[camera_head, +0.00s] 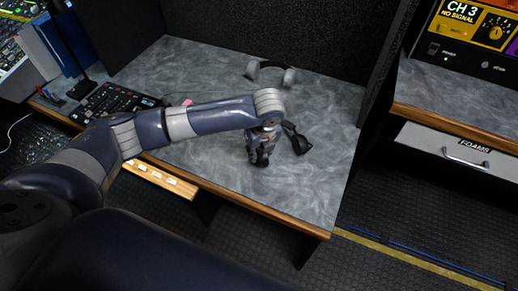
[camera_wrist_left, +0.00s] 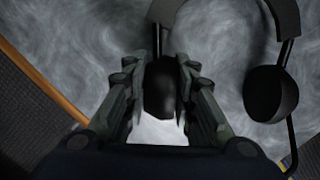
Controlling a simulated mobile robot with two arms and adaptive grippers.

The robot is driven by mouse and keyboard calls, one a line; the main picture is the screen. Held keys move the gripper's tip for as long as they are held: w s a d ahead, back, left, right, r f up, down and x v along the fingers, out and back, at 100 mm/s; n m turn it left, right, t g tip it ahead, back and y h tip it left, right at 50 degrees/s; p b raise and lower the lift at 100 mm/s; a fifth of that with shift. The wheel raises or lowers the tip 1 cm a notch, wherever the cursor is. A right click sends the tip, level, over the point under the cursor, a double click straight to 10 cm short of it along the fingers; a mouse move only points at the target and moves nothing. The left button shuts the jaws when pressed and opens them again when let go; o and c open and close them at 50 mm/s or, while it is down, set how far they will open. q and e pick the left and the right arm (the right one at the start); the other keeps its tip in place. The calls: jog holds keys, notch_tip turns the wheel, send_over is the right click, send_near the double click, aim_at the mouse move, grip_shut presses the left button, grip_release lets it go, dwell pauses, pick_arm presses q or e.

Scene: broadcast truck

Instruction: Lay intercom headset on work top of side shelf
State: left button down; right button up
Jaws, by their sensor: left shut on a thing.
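The black intercom headset (camera_head: 301,144) is at my left gripper (camera_head: 262,152), over the front part of a grey marbled work top (camera_head: 320,185). In the left wrist view the fingers (camera_wrist_left: 158,95) are shut on one black ear cup of the headset. Its headband arches away at the top, and the other ear cup (camera_wrist_left: 270,95) hangs to the right, outside the fingers. A thin dark boom or cable runs down beside it. I cannot tell whether the headset touches the surface. My right gripper is not in view.
A second, grey headset (camera_head: 270,72) lies near the back panel. A black mixer panel (camera_head: 115,101) and a pink item (camera_head: 186,102) lie at left. A dark partition separates the right unit with a FOAMS drawer (camera_head: 458,153). The front right of the work top is clear.

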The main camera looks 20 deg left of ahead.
pick_arm(q)
jog(key=shift+f, duration=0.15)
jog(key=c, duration=1.3)
grip_release()
jog(key=v, duration=1.2)
jog(key=shift+p, duration=0.35)
jog(key=shift+a, duration=0.1)
